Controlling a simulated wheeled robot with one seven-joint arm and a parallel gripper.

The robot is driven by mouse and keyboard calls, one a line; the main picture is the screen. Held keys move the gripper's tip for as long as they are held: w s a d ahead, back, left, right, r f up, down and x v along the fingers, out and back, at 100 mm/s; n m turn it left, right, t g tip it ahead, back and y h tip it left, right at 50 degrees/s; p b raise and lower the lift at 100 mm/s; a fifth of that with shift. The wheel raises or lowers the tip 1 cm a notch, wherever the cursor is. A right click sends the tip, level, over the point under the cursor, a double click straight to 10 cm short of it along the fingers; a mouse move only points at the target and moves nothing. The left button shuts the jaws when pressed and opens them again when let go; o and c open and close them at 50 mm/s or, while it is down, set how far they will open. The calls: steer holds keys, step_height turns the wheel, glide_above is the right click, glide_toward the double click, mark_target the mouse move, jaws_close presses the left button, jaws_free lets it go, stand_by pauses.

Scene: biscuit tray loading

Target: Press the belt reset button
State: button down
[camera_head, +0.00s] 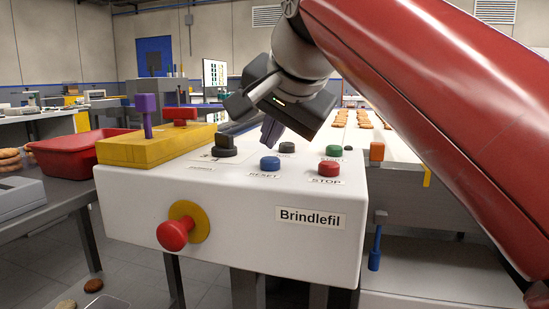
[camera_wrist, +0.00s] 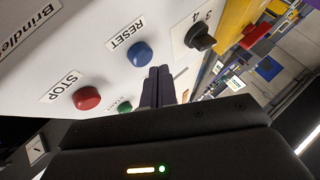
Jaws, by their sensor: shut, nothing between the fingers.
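The blue button (camera_head: 270,163) sits on top of a white control box (camera_head: 230,225), with a RESET label in front of it. It also shows in the wrist view (camera_wrist: 139,53), uncovered. My gripper (camera_head: 270,135) points down over the box with its dark purple fingers together and empty. In the wrist view the fingertips (camera_wrist: 158,72) lie just below and right of the blue button. In the head view they are behind it and appear apart from it. Their exact height above the panel is hard to tell.
Near it are a red STOP button (camera_head: 329,169), a green button (camera_head: 334,151), a dark button (camera_head: 286,147) and a black knob (camera_head: 224,146). A red mushroom button (camera_head: 175,233) is on the front. A yellow block (camera_head: 150,150) with purple and red handles stands left; a belt with biscuits lies behind.

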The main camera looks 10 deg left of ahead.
mark_target(272, 161)
stand_by(0.4)
steer(key=shift+f+b, duration=0.35)
steer(key=shift+f, duration=0.1)
steer(key=shift+f+b, duration=0.45)
steer(key=shift+f, duration=0.15)
stand_by(0.6)
steer(key=shift+r, duration=0.1)
steer(key=shift+r+p, duration=0.95)
steer(key=shift+p, duration=0.1)
step_height(272, 161, up, 5)
steer(key=p, duration=0.5)
stand_by(0.4)
